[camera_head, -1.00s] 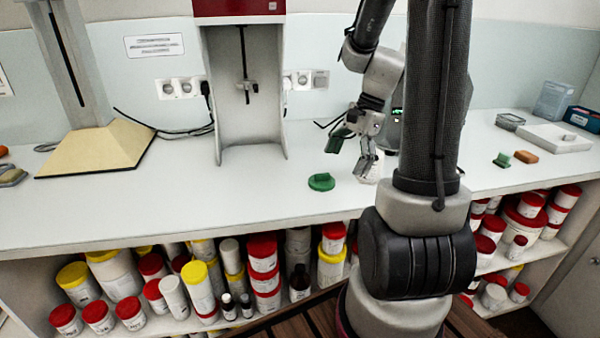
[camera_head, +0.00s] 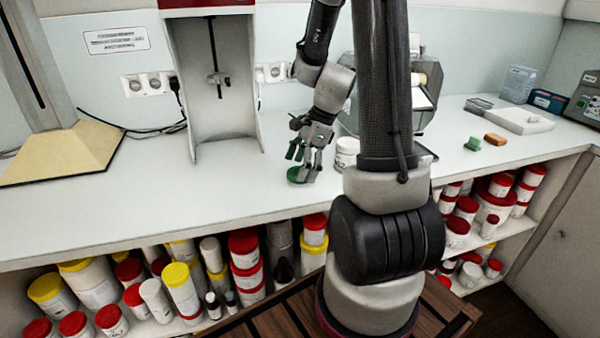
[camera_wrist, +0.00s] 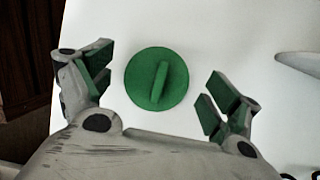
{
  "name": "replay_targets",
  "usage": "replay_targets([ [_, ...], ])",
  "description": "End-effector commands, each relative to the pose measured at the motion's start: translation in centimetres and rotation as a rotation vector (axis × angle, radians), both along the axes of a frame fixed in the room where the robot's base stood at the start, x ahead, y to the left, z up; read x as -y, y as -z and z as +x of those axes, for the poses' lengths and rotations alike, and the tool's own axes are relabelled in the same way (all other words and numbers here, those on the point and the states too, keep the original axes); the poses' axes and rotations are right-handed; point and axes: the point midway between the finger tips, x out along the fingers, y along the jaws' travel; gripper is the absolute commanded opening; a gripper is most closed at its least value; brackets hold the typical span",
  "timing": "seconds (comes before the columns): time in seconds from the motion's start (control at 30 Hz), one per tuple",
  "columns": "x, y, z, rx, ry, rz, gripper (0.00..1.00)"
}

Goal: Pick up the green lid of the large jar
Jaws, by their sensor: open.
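The green lid (camera_head: 297,176) lies on the white bench, near its front edge. In the wrist view the lid (camera_wrist: 143,88) is a round disc with a raised bar handle across its top, seen from above. My gripper (camera_head: 303,164) points down at the lid and partly covers it in the head view. In the wrist view my gripper (camera_wrist: 160,68) is open, with one finger on each side of the lid and a visible gap to both. Whether the fingertips are level with the lid I cannot tell. A white jar (camera_head: 346,150) stands just right of the gripper.
A grey-framed stand (camera_head: 182,110) stands behind to the left. A small green object (camera_head: 473,143) and an orange block (camera_head: 495,139) lie to the right, near a white flat device (camera_head: 522,121). Bench left of the lid is clear. Shelves below hold several jars.

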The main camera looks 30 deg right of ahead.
Motion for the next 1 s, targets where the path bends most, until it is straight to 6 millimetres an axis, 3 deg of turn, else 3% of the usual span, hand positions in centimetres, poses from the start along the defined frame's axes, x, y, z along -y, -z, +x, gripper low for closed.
replay_targets([
  [0.2,0.0,0.1,0.0,0.000,0.000,0.000,0.88],
  [0.4,0.0,0.1,0.0,0.000,-0.001,0.000,0.57],
  [0.77,0.0,-0.2,0.0,0.001,-0.001,0.000,0.57],
  [0.87,0.0,-1.2,0.1,0.003,-0.002,-0.001,0.57],
  [1.0,0.0,-4.1,0.1,0.005,-0.002,-0.001,0.57],
])
